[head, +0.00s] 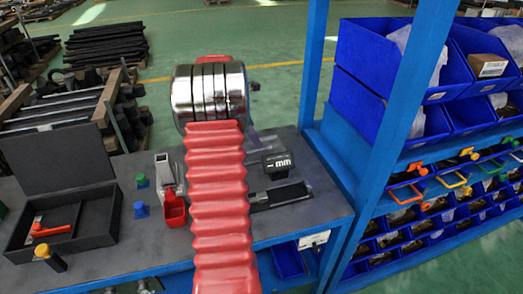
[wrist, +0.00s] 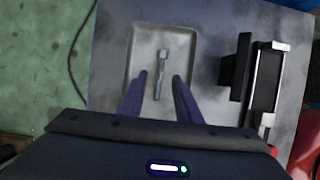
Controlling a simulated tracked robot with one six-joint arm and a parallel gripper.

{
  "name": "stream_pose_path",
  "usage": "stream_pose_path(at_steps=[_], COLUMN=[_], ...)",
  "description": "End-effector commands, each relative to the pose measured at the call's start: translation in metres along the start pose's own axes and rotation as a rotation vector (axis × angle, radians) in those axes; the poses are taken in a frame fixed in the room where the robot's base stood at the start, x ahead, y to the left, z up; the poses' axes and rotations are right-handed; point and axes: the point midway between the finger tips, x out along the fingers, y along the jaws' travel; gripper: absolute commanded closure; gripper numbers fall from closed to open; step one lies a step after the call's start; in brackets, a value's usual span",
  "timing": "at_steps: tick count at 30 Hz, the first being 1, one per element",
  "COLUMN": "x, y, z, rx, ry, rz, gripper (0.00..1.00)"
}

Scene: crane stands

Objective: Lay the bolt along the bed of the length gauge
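In the wrist view a grey metal bolt (wrist: 161,68) lies in a shallow pale tray (wrist: 134,56), its head towards the top of the picture. My gripper (wrist: 159,76) is open, with one dark finger on each side of the bolt in the picture. I cannot tell its height above the bolt. The length gauge (wrist: 264,78) is at the right, a dark bed with pale edges beside a black block. In the head view the gauge's black "mm" display (head: 278,163) shows right of my red arm.
On the bench's left are an open black case (head: 98,215) and green (head: 142,180) and blue (head: 141,210) knobs. A blue rack with bins (head: 375,60) stands at the right.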

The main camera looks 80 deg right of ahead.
Motion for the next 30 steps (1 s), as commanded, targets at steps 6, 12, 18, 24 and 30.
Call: stream_pose_path(at_steps=[6, 12, 18, 24, 30], x=[0.030, 0.037, 0.037, 0.037, 0.037], y=[-0.001, -0.001, -0.001, -0.001, -0.001], z=[0.001, 0.001, 0.001, 0.001, 0.001], rx=[0.001, 0.002, 0.002, 0.002, 0.002], ry=[0.001, 0.000, 0.000, 0.000, 0.000], rz=[-0.003, -0.001, -0.001, -0.001, -0.001], gripper=[0.69, 0.69, 0.69, 0.69, 0.69])
